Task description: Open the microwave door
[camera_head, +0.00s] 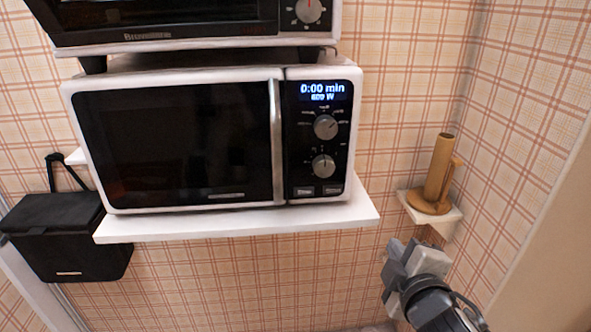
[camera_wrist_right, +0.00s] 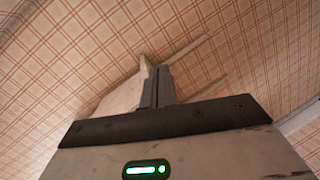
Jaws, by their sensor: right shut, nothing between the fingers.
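The microwave (camera_head: 219,137) is white with a black front and stands on a white wall shelf. Its door (camera_head: 175,146) is shut, with a vertical silver handle (camera_head: 276,142) at the door's right edge. The panel on the right has a lit display and two knobs. My right gripper (camera_head: 392,250) is below and right of the microwave, apart from it. In the right wrist view its fingers (camera_wrist_right: 157,87) are together with nothing between them. My left gripper is in neither view.
A white shelf (camera_head: 240,224) juts out under the microwave. A toaster oven (camera_head: 180,22) sits on top. A small corner shelf (camera_head: 446,226) with a wooden holder (camera_head: 437,178) is above my right gripper. A black bin (camera_head: 62,240) hangs at left. The space before the door is clear.

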